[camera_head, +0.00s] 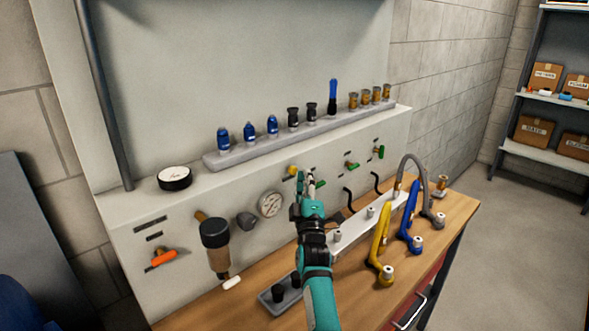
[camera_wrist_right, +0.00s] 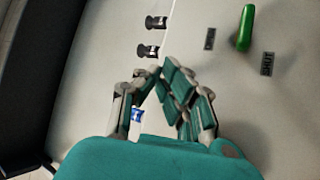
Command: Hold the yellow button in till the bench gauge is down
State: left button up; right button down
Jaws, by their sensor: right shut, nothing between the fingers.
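The yellow button (camera_head: 292,171) sticks out of the grey bench panel, just left of my right gripper's fingertips. My right gripper (camera_head: 308,181) is shut and empty, pointing at the panel. In the wrist view its fingers (camera_wrist_right: 158,80) come together in front of the panel, and the button does not show there. Whether the fingertips touch the button I cannot tell. A round white-faced gauge (camera_head: 270,204) is on the panel left of my gripper; its needle is too small to read. My left gripper is out of view.
A black-rimmed dial (camera_head: 174,178) lies on the ledge. Green valve handles (camera_head: 351,165) stand right of my gripper. A rail of fittings (camera_head: 262,147) runs above. Yellow (camera_head: 381,245) and blue (camera_head: 409,220) tools stand on the wooden bench (camera_head: 345,290).

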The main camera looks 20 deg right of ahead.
jog(key=shift+s+d, duration=0.1)
jog(key=shift+s, duration=0.15)
jog(key=s+p, duration=0.1)
jog(key=s+d+p, duration=0.1)
jog(key=s, duration=0.1)
jog(key=s+p, duration=0.1)
jog(key=shift+s+d, duration=0.35)
jog(key=shift+f, duration=0.1)
dwell(0.5)
